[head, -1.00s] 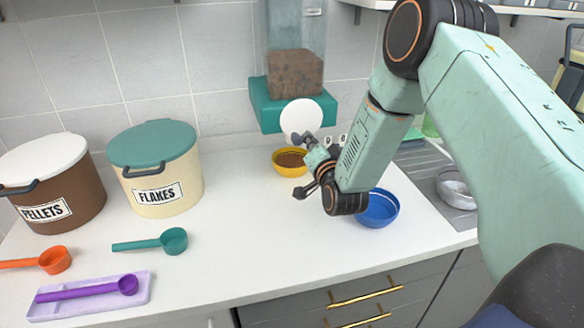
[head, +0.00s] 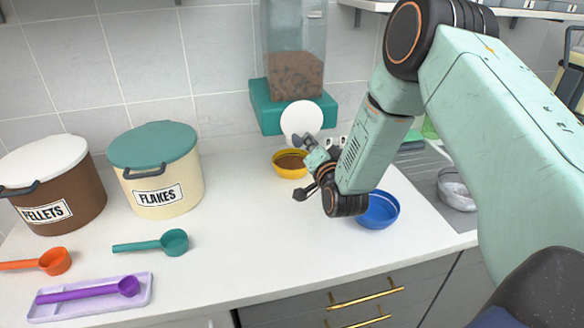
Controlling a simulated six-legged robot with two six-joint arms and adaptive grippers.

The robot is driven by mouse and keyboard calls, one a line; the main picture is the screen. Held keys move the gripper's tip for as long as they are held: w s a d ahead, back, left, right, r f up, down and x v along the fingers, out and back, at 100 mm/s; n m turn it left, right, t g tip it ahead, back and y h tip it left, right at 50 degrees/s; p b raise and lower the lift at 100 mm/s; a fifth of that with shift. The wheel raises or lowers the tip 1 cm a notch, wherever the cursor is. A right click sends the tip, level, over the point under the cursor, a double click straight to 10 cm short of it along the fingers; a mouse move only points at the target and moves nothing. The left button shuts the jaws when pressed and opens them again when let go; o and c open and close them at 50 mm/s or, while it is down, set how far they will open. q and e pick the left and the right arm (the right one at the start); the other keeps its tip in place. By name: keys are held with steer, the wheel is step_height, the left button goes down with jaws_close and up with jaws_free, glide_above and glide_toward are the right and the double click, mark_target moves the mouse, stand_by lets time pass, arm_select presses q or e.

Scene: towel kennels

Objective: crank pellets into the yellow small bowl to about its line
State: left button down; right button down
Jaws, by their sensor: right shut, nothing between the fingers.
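The yellow small bowl (head: 286,169) stands on the counter under the wall dispenser, with brown pellets (head: 291,161) in it. Its right side is partly hidden by my right gripper, and its line cannot be made out. The dispenser has a clear hopper (head: 295,78) partly filled with brown pellets, a teal body (head: 268,116) and a white round disc (head: 301,120) on its front. My right gripper (head: 303,166) is at the disc's lower edge, just right of the yellow bowl; it is shut and empty. My left gripper is not in view.
A blue bowl (head: 380,211) stands right of my right gripper. Left are the PELLETS bin (head: 75,190), the FLAKES bin (head: 165,172), an orange scoop (head: 55,262), a teal scoop (head: 174,243), and a purple scoop (head: 127,286) on a tray (head: 92,308). The middle counter is clear.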

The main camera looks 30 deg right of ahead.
steer(key=shift+a, duration=0.1)
stand_by(0.3)
steer(key=shift+w+a+f+b, duration=0.1)
steer(key=shift+w+a+b, duration=0.05)
steer(key=shift+a+b, duration=0.25)
steer(key=shift+a, duration=0.15)
steer(key=p+v, duration=0.1)
steer(key=v, duration=0.7)
steer(key=shift+s, duration=0.25)
stand_by(0.7)
steer(key=shift+f, duration=0.1)
stand_by(0.5)
